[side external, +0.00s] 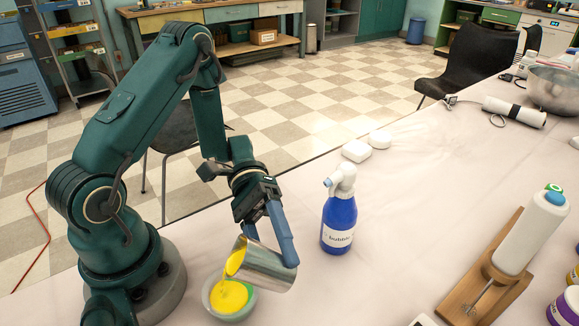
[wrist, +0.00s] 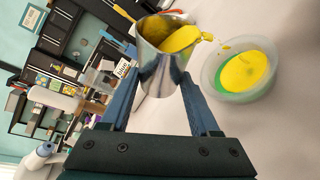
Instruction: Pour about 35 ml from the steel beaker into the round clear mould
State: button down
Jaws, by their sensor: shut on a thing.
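My gripper (side external: 268,230) is shut on the steel beaker (side external: 268,267) and holds it tilted, its mouth toward the left. Yellow liquid shows at the beaker's lip and runs down in a stream (side external: 225,282). Below the lip stands the round clear mould (side external: 247,311) on the table, with yellow liquid (side external: 229,295) in it. In the wrist view the beaker (wrist: 160,72) sits between the two blue fingers (wrist: 160,105). There the mould (wrist: 217,92) is to its right, with yellow over a green area.
A blue spray bottle (side external: 339,222) stands right of the beaker. Two white blocks (side external: 357,151) lie behind it. A wooden stand (side external: 486,275) with a white bottle (side external: 530,232) is at the right. The table (side external: 400,200) between is mostly clear.

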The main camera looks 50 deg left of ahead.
jog(key=shift+w+d+f+m+h, duration=0.1)
jog(key=shift+f+m+h, duration=0.2)
jog(key=shift+m, duration=0.4)
dwell(0.9)
jog(key=r+n+y, duration=0.1)
jog(key=n, duration=0.1)
jog(key=shift+r+n, duration=0.2)
jog(key=shift+n, duration=0.2)
jog(key=shift+f+n+g+y, duration=0.15)
jog(key=shift+n+g+y, duration=0.25)
jog(key=shift+n+y, duration=0.15)
jog(key=shift+w+d+n+g+y, duration=0.3)
jog(key=shift+w+d+n+y, duration=0.05)
jog(key=shift+n, duration=0.3)
jog(key=shift+w+d+f+n, duration=0.15)
jog(key=shift+f+n, duration=0.1)
jog(key=shift+f, duration=0.2)
jog(key=shift+w+d+f+n, duration=0.15)
jog(key=shift+f+n, duration=0.1)
jog(key=shift+f, duration=0.15)
jog(key=shift+w+f+n+g+y, duration=0.1)
jog(key=shift+w+n+g+y, duration=0.1)
jog(key=shift+n+g+y, duration=0.2)
jog(key=shift+w, duration=0.1)
